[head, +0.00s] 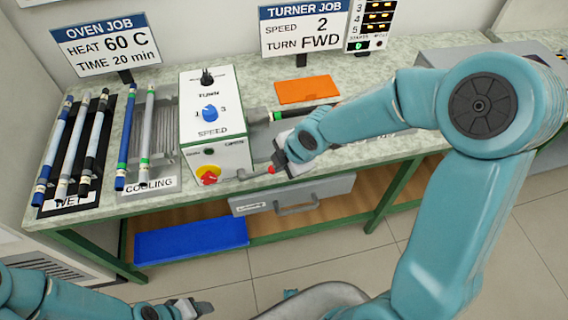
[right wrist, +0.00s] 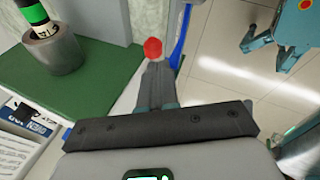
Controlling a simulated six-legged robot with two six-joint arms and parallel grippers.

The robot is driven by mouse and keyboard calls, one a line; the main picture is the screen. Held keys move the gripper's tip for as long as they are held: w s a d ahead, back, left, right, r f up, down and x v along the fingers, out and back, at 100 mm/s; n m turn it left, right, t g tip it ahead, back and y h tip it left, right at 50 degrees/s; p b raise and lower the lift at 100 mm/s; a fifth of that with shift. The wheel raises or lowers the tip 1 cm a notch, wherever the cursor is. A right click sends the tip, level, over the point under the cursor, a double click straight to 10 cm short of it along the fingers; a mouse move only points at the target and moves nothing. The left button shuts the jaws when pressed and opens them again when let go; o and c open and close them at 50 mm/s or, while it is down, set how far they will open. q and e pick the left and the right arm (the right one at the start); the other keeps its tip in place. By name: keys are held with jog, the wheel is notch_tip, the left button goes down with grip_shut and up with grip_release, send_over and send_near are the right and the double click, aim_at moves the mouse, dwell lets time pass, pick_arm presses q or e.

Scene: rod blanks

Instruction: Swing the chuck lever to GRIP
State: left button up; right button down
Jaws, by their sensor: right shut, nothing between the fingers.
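The turner box (head: 212,115) is white, with a blue speed knob and a red-yellow knob on its front. The chuck lever (head: 271,169) has a red knob and juts out low, right of the box. Its red knob also shows in the right wrist view (right wrist: 152,48). The grey chuck (right wrist: 50,52) surrounds a rod end with green and black bands. My right gripper (head: 279,160) is shut and empty, its tips right at the red knob; I cannot tell whether they touch. My left gripper (head: 195,307) is open and empty, low in front of the bench.
Rods lie on the WET rack (head: 72,190) and COOLING rack (head: 150,184) at the left. An orange plate (head: 306,90) lies behind the turner. A drawer (head: 300,196) hangs under the bench, and a blue mat (head: 190,241) lies on the lower shelf.

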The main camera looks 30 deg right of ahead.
pick_arm(q)
jog(key=shift+s+r+p, duration=0.2)
jog(key=shift+r+p, duration=0.2)
jog(key=shift+r, duration=0.1)
jog(key=shift+s+r+p, duration=0.2)
jog(key=shift+r+p, duration=0.2)
jog(key=shift+r, duration=0.05)
pick_arm(e)
jog(key=s+d+r, duration=0.4)
jog(key=s+r, duration=0.1)
jog(key=r, duration=0.3)
jog(key=shift+r, duration=0.2)
jog(key=shift+d, duration=0.1)
jog(key=s+a+f+m+g+y, duration=0.1)
jog(key=s+a+f+m, duration=0.1)
jog(key=a+f+m, duration=0.55)
jog(key=s+a+f+m+g+y, duration=0.15)
jog(key=f+m, duration=0.25)
jog(key=f, duration=0.7)
jog(key=s+a+f+m+g, duration=0.1)
jog(key=s+a+f+m, duration=0.4)
jog(key=s+f+m, duration=0.3)
jog(key=shift+s+f+m+g, duration=0.35)
jog(key=shift+s+f, duration=0.2)
jog(key=shift+f, duration=0.15)
